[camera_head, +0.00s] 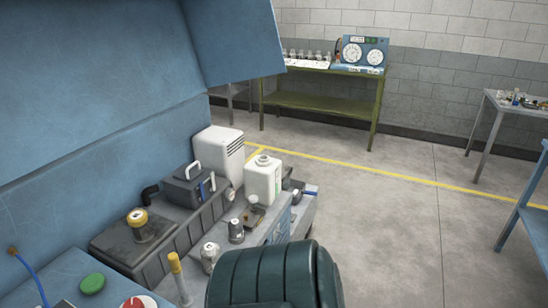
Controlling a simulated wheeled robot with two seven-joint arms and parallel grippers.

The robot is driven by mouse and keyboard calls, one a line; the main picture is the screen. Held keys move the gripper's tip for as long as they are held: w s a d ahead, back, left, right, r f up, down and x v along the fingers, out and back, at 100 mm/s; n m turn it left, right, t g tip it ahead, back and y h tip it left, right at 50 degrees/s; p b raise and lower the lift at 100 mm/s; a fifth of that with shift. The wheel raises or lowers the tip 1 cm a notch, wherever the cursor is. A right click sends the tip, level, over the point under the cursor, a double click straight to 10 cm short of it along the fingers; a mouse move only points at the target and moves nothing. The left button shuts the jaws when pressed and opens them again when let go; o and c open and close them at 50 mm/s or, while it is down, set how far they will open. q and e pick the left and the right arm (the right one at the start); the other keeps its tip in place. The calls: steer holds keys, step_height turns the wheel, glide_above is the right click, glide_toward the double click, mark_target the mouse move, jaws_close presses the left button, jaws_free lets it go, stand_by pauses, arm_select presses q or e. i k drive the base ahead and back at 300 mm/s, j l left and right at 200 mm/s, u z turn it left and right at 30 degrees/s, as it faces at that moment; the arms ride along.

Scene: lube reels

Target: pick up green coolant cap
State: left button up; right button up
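A round green cap (92,283) sits at the lower left, on the blue-grey surface (50,275) near the front of the picture. It looks like a flat disc with its top facing up. Its underside is hidden, so I cannot tell whether it lies loose or is fitted on something. Neither of my grippers is in view.
A red and white round item (137,302) is right of the cap. A yellow-topped post (176,263), a dark battery-like box (188,187) and a white jug (263,181) stand farther back. A large dark green ribbed shape (270,275) fills the bottom middle. Open floor lies right.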

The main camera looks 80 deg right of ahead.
mark_target(91, 283)
steer(key=z, duration=2.6)
steer(key=i, duration=0.7)
steer(key=u, duration=1.7)
steer(key=k, duration=0.05)
